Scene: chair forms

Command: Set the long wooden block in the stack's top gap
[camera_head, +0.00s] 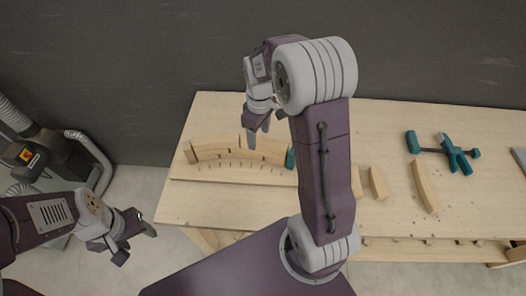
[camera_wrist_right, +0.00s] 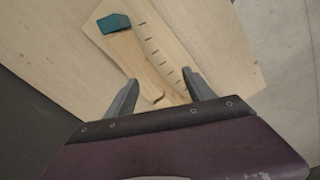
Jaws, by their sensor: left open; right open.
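The stack (camera_head: 213,150) is a curved row of pale wooden strips standing on a marked board on the table. It also shows in the right wrist view (camera_wrist_right: 132,55), partly hidden by my gripper. A long, slightly curved wooden block (camera_head: 425,187) lies alone on the right of the table; I take it for the long block. My right gripper (camera_head: 258,134) is open above the stack's middle, its fingers (camera_wrist_right: 163,95) apart with nothing clearly held. Whether they touch the stack, I cannot tell. The top gap is not clear. My left gripper (camera_head: 138,243) is open and empty, left of the table.
Shorter wooden blocks (camera_head: 377,182) lie between my right arm and the long block. A teal clamp (camera_head: 455,153) lies at the back right. A teal piece (camera_wrist_right: 115,22) is at the stack's end. A grey machine with hoses (camera_head: 40,150) stands on the left floor.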

